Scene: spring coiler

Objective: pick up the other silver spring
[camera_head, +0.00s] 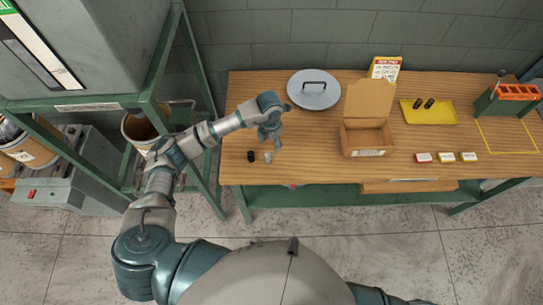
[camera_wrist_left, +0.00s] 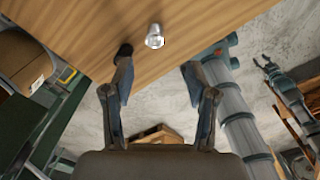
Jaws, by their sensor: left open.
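A silver spring (camera_head: 267,157) stands near the front left of the wooden table (camera_head: 330,172), and it also shows in the left wrist view (camera_wrist_left: 155,37). Black springs (camera_head: 251,156) stand close to its left; a dark one shows in the left wrist view (camera_wrist_left: 125,50), beside a fingertip. My left gripper (camera_head: 268,143) is open and empty, pointing down just above and behind the silver spring. In the left wrist view its two fingers (camera_wrist_left: 158,70) are spread, with the silver spring beyond the gap. What seems to be my right gripper (camera_wrist_left: 266,63) is small at the right there.
An open cardboard box (camera_head: 367,137) stands mid-table, with a round grey lid (camera_head: 314,102) behind left. A yellow tray (camera_head: 428,117) holds two dark springs. A green and orange rack (camera_head: 508,101) is at far right. Small labelled cards (camera_head: 446,157) lie along the front.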

